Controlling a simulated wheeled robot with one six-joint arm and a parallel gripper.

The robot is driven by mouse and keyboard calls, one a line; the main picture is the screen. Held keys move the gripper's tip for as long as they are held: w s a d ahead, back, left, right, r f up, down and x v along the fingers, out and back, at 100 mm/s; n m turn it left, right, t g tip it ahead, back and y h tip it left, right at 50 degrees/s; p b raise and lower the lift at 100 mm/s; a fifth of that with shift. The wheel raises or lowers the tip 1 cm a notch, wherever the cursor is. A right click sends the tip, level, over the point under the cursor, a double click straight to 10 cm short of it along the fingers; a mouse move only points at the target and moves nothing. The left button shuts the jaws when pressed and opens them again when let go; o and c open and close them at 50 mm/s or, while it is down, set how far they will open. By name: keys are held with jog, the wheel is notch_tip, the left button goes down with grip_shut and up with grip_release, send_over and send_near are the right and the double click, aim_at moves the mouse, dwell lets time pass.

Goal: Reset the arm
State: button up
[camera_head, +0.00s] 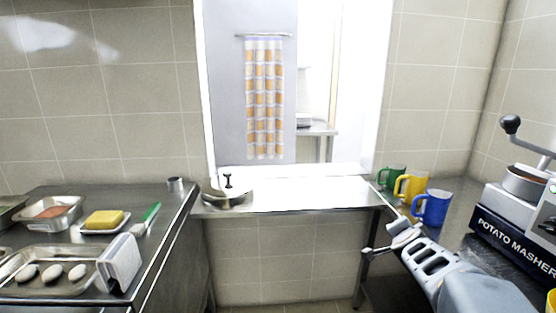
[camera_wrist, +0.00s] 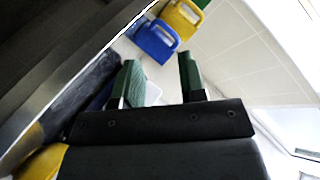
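My gripper (camera_head: 384,243) is at the end of my grey arm, which reaches in from the lower right over the right-hand counter. The gripper is beside the front left edge of that counter, below and in front of the mugs. In the wrist view my gripper (camera_wrist: 159,62) shows two green-padded fingers standing apart with a gap between them. I see nothing held. A pale patch shows low in the gap; I cannot tell what it is.
Blue (camera_head: 432,207), yellow (camera_head: 411,186) and green (camera_head: 391,177) mugs stand on the right counter. A potato masher machine (camera_head: 512,228) is at right. The left counter holds trays, a yellow block (camera_head: 104,219) and a napkin holder (camera_head: 119,262). A pan (camera_head: 228,196) sits mid-back.

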jog(key=s+a+n+g+y+p, duration=0.3)
jog(key=s+a+n+y, duration=0.15)
jog(key=a, duration=0.35)
jog(key=s+a+n+g+y+p, duration=0.2)
jog(key=s+a+n+y+p, duration=0.1)
jog(key=s+a+n, duration=0.4)
jog(key=s+a+r+n+g+p, duration=0.2)
jog(key=s+a+r+n+p, duration=0.2)
jog(key=s+a+r+p, duration=0.1)
jog(key=shift+s+a+r+g+h+p, duration=0.45)
jog(key=shift+a+p, duration=0.35)
jog(key=shift+p, duration=0.4)
jog(key=shift+w+r, duration=0.1)
